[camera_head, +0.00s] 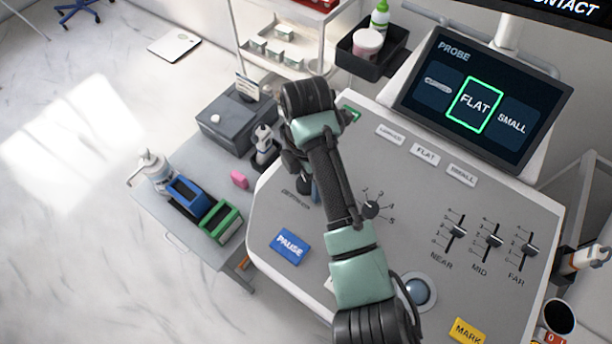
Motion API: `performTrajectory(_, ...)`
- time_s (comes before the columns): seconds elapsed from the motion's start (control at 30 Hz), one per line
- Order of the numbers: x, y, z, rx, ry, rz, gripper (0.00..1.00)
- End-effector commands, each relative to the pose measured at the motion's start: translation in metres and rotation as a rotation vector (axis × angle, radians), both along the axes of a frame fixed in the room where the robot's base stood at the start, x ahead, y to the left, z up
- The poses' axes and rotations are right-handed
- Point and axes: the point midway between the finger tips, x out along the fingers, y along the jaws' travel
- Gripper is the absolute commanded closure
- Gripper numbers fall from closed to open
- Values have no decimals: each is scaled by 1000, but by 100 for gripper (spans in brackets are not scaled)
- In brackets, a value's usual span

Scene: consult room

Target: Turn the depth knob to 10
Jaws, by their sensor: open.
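The depth knob (303,186) is a dark dial on the left part of the sloping grey console (400,215), above its printed depth label. My arm crosses over it, so most of the dial and its scale are hidden, and I cannot read its setting. My gripper (298,166) points down beside and above the knob, mostly hidden behind my own forearm. It is open; whether its fingers touch the knob cannot be told.
A second knob (371,209) with a numbered scale sits to the right. A blue PAUSE button (290,246), several sliders (493,241), a trackball (419,291) and a yellow MARK button (467,330) surround it. The screen (484,97) highlights FLAT.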

Motion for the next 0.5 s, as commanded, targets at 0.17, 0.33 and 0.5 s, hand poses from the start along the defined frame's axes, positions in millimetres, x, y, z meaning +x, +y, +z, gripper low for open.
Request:
performTrajectory(0.17, 0, 0, -1, 0, 0, 0, 19)
performTrajectory(0.33, 0, 0, 0, 1, -1, 0, 40)
performTrajectory(0.5, 0, 0, 0, 1, -1, 0, 71)
